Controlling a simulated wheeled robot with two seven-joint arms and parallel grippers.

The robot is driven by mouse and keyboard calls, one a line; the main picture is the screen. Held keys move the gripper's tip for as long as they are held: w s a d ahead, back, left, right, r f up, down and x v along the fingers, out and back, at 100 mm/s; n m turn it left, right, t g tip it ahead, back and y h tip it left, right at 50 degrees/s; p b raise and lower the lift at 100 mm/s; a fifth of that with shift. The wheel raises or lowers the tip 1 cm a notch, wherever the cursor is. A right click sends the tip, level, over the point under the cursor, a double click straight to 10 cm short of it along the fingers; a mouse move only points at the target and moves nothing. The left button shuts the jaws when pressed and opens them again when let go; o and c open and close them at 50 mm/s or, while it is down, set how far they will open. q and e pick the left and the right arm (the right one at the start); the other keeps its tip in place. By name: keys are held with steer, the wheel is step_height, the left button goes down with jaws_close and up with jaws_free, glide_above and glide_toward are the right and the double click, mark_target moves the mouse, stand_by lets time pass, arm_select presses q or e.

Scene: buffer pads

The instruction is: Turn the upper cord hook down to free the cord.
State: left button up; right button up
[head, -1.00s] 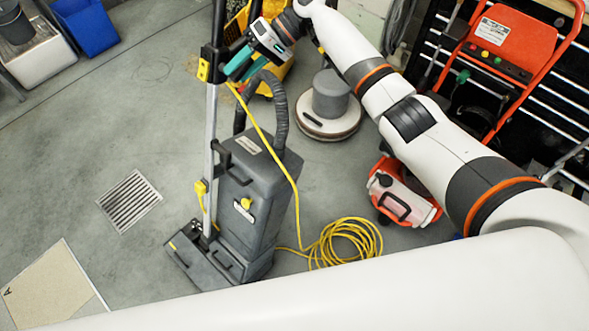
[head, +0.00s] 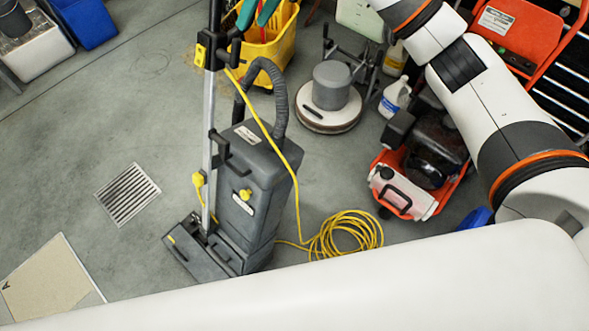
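The floor machine (head: 240,195) stands upright with its pole handle (head: 207,110). A black upper cord hook (head: 234,48) juts right from the pole beside a yellow-and-black fitting (head: 201,52); its tip points upward. The yellow cord (head: 262,122) runs from just below this hook down to a floor coil. Whether it still loops around the hook is too small to tell. A lower black hook (head: 218,145) sits further down the pole. My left gripper is out of view.
The yellow cord coil (head: 345,234) lies right of the machine. A yellow mop bucket (head: 272,50) stands behind, with a round floor polisher (head: 330,98) to its right. An orange-and-white machine (head: 405,192) is further right. The floor at left is clear around the drain grate (head: 128,194).

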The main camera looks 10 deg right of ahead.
step_height(320, 180, down, 22)
steer(key=s+m+t+b, duration=0.1)
steer(key=s+m, duration=0.1)
steer(key=s+d+f, duration=0.2)
steer(key=s+f, duration=0.2)
steer(key=f, duration=0.4)
steer(key=s+d+f+m+h, duration=0.1)
steer(key=s+d+f, duration=0.1)
steer(key=s+f, duration=0.3)
steer(key=shift+d+f+m+t+b, duration=0.3)
steer(key=shift+f+t+b, duration=0.1)
steer(key=shift+f, duration=1.55)
steer(key=shift+s, duration=0.1)
